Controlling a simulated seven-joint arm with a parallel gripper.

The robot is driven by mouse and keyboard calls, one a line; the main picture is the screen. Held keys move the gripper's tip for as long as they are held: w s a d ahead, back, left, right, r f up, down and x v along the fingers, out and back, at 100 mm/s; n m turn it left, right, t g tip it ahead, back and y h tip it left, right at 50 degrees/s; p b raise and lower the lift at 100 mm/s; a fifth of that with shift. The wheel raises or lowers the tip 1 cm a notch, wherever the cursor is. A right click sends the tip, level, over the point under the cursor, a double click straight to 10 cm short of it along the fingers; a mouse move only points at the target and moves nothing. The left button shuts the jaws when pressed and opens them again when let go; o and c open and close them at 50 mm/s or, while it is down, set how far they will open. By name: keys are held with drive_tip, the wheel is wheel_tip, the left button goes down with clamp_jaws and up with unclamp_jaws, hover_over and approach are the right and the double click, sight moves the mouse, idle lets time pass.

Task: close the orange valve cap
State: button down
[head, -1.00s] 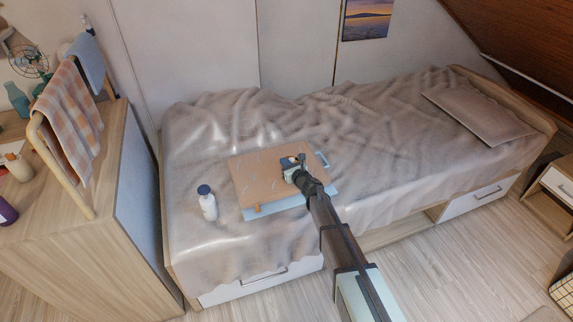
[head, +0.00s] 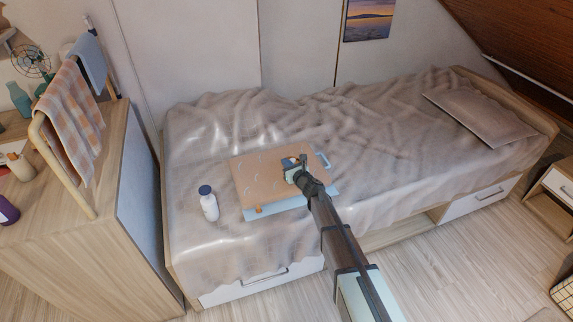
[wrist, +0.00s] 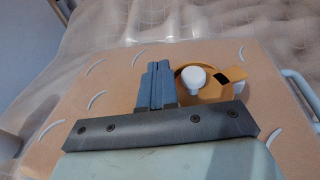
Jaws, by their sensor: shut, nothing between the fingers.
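A tan board (head: 250,182) with pale curved marks lies on the bed. In the wrist view the board (wrist: 120,75) carries an orange round valve part (wrist: 205,92) with a white knob (wrist: 193,78) on it. An orange tab with a dark slot sticks out to its right. My gripper (wrist: 158,85) is shut and empty, with its blue-grey fingers just left of the orange part. I cannot tell whether they touch it. In the head view my gripper (head: 292,165) is over the board's right half and largely hides the orange part. The dark wrist bar hides the lower board.
A small orange piece (head: 258,209) is at the board's front edge. A pale blue handle (head: 322,158) is at its right.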

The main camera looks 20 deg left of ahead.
drive_tip(key=shift+s, duration=0.1)
drive_tip(key=s+d+r, duration=0.2)
drive_tip(key=s+d, duration=0.5)
drive_tip(key=s, duration=0.5)
drive_tip(key=w+d+r+t+h, duration=0.1)
drive_tip(key=w+d+t, duration=0.1)
drive_tip(key=w+d, duration=1.1)
drive_tip(key=n+g+y, duration=0.2)
drive_tip(key=g, duration=0.2)
approach(294, 162)
drive_tip(key=x, duration=0.6)
drive_tip(key=shift+w+a, duration=0.2)
drive_tip(key=shift+w, duration=0.15)
drive_tip(key=shift+a, duration=0.1)
